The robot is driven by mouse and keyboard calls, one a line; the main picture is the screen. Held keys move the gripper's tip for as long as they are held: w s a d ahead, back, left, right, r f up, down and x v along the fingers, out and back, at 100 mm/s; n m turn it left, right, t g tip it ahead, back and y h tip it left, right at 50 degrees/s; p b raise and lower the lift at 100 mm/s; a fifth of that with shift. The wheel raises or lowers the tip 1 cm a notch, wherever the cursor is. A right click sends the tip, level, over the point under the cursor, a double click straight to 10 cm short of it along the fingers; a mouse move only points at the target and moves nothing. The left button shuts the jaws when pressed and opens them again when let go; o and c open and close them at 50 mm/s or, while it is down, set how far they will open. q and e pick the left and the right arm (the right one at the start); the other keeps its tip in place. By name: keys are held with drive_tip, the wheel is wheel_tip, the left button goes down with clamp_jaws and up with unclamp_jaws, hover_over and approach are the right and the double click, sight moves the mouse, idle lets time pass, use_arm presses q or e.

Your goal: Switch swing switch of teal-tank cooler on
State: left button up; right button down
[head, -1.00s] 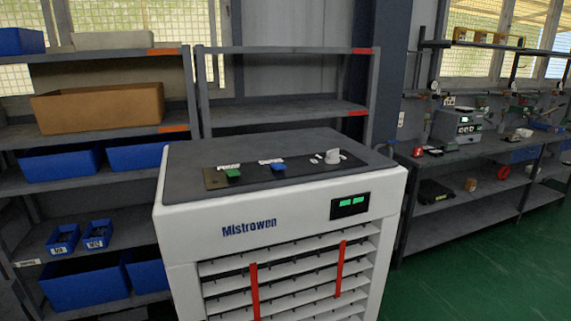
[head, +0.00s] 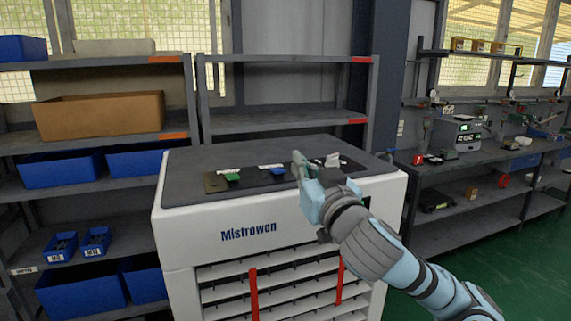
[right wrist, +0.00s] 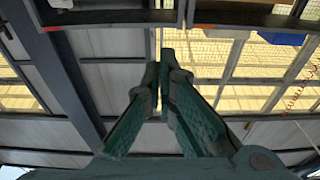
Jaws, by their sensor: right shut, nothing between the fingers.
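A white cooler (head: 185,238) marked "Mistrowen" stands in front of me in the head view. Its dark top panel holds a green rocker switch (head: 232,177), a blue switch (head: 279,171) and a light grey knob (head: 332,160). The switch labels are too small to read, and no teal tank shows. My right gripper (head: 299,160) is shut and empty, fingers pointing up, over the panel between the blue switch and the knob. I cannot tell whether it touches the panel. In the right wrist view the closed green fingers (right wrist: 163,62) show against windows. My left gripper is not in view.
Grey shelves (head: 285,120) with blue bins (head: 83,286) and a brown box (head: 100,115) stand behind and left. A workbench (head: 480,158) with instruments is at the right. Green floor (head: 535,250) is free at the lower right.

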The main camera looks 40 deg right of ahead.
drive_tip(key=p, duration=0.1)
drive_tip(key=r+p, duration=0.1)
drive_tip(key=p, duration=0.4)
hover_over(278, 171)
drive_tip(key=s, duration=0.1)
drive_tip(key=shift+d+r, duration=0.2)
drive_tip(key=shift+d, duration=0.2)
drive_tip(key=f, duration=0.2)
drive_tip(key=f+b, duration=0.1)
drive_tip(key=shift+s+a+f, duration=0.1)
drive_tip(key=shift+s+a, duration=0.05)
drive_tip(key=shift+s, duration=0.1)
drive_tip(key=shift+s+f, duration=0.35)
drive_tip(key=shift+f, duration=0.05)
drive_tip(key=shift+w, duration=0.1)
